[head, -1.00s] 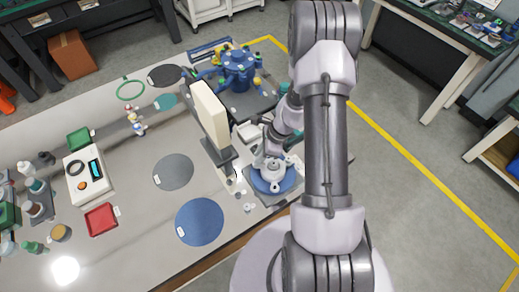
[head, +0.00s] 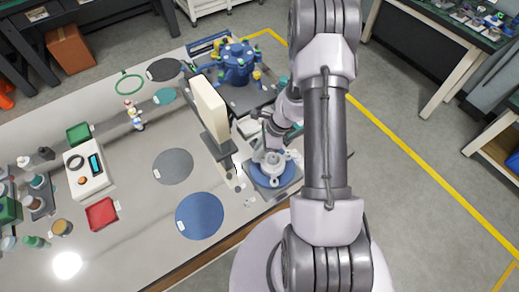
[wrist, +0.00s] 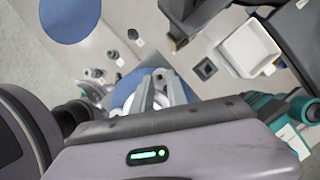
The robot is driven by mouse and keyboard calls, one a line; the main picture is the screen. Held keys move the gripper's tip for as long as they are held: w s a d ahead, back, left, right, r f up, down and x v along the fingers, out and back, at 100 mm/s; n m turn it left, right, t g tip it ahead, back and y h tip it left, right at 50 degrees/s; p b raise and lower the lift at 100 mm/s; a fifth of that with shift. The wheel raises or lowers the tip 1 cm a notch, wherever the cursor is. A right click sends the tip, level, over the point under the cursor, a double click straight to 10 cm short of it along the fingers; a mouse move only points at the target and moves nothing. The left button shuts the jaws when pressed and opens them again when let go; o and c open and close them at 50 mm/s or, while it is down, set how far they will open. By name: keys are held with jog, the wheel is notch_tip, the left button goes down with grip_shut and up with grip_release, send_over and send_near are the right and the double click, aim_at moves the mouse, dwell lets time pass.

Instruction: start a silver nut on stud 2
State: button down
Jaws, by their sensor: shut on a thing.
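A pale round flange with lugs (head: 285,164) sits on a blue round pad (head: 262,181) at the table's front right edge. In the wrist view it shows partly as a pale ring (wrist: 178,93) behind my fingers. My gripper (wrist: 154,84) is over the flange, pointing down, with its two grey fingers close together. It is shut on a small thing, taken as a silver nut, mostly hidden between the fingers. I cannot make out stud 2, nor whether the nut touches it. Small grey parts (wrist: 112,53) lie beside the pad.
A tall cream block on a dark stand (head: 209,112) rises just left of my gripper. A blue multi-armed fixture (head: 236,64) stands behind. A white open box (wrist: 248,48) is near in the wrist view. A blue disc (head: 200,216) lies flat at front left.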

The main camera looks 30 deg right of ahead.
jog(key=shift+f+b, duration=0.5)
jog(key=shift+b, duration=0.2)
dwell(0.6)
jog(key=shift+s+a+m+t+h+b, duration=0.15)
jog(key=shift+m+t+h+b, duration=0.2)
jog(key=shift+m+b, duration=1.05)
jog(key=shift+s+a+m+t+h+b, duration=0.2)
jog(key=shift+m+t+b, duration=0.25)
jog(key=shift+m+b, duration=0.9)
jog(key=shift+a+m+t+h+b, duration=0.15)
jog(key=shift+m+h+b, duration=0.3)
jog(key=shift+m+b, duration=0.75)
jog(key=shift+d+m+t+h+b, duration=0.15)
jog(key=shift+m+h+b, duration=0.25)
jog(key=shift+m+b, duration=0.75)
jog(key=c, duration=1.3)
grip_release()
jog(key=shift+o, duration=0.3)
jog(key=shift+r, duration=0.15)
notch_tip(320, 180, up, 9)
jog(key=p, duration=0.8)
jog(key=shift+w+a, duration=0.1)
